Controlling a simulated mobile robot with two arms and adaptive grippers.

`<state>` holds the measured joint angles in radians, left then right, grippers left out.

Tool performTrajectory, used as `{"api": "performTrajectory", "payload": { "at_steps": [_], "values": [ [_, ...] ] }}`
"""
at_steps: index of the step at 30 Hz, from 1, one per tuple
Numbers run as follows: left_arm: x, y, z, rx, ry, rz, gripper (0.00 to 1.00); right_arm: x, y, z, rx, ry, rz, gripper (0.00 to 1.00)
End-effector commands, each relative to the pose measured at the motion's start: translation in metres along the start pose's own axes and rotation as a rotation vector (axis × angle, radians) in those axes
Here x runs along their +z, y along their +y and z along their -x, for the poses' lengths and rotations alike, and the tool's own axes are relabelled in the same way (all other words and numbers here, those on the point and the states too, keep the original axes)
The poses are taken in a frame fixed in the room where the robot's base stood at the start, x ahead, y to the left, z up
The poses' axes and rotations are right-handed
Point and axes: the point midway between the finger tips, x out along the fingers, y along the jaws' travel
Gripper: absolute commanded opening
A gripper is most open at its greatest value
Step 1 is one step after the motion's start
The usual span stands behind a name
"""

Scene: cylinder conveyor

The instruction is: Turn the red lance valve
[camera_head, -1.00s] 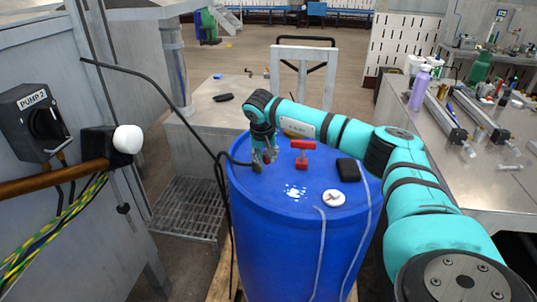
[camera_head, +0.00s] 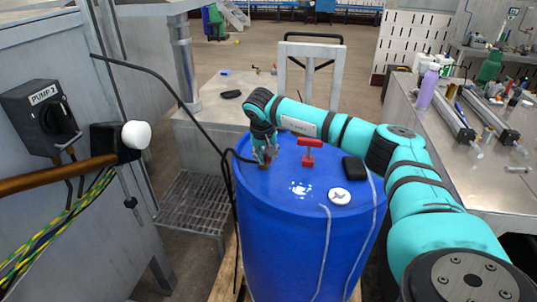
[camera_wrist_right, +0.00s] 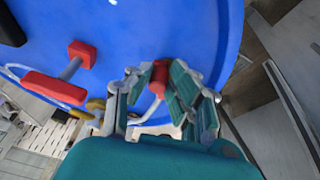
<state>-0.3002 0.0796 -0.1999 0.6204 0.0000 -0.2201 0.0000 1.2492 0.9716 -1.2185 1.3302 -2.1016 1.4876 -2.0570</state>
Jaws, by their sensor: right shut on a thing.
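The red lance valve shows in the right wrist view as a small red part (camera_wrist_right: 160,75) at the end of the black hose, on the blue drum's top. My right gripper (camera_head: 265,156) reaches down at the drum's left rear rim. In the wrist view its fingers (camera_wrist_right: 157,88) are shut around the small red part. The fingers hide most of it in the head view. A separate red T-shaped handle (camera_head: 311,145) stands on the drum (camera_head: 305,230), right of the gripper and apart from it. My left gripper is not in view.
A black block (camera_head: 354,169) and a white round cap (camera_head: 340,196) lie on the drum lid. The black hose (camera_head: 165,90) runs from the left wall to the gripper. The PUMP 2 switch box (camera_head: 42,115) is at left. A metal bench (camera_head: 455,145) stands at right.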

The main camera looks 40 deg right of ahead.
Motion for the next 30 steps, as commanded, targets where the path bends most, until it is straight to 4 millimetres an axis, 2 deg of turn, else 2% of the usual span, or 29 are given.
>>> {"api": "performTrajectory", "payload": {
  "at_steps": [3,14,23,24,30],
  "values": [
    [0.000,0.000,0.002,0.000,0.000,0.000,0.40,0.002,-0.009,0.001,-0.006,0.000,0.005,0.07],
    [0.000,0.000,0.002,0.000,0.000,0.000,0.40,0.002,-0.010,0.001,-0.004,0.000,0.002,0.07],
    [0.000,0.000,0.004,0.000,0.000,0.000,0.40,0.001,-0.022,0.002,-0.005,0.001,0.002,0.09],
    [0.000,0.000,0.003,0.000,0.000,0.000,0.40,0.001,-0.021,0.002,-0.005,0.001,0.001,0.25],
    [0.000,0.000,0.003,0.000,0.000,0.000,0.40,0.001,-0.021,0.002,-0.003,0.001,0.001,0.51]
  ]
}}
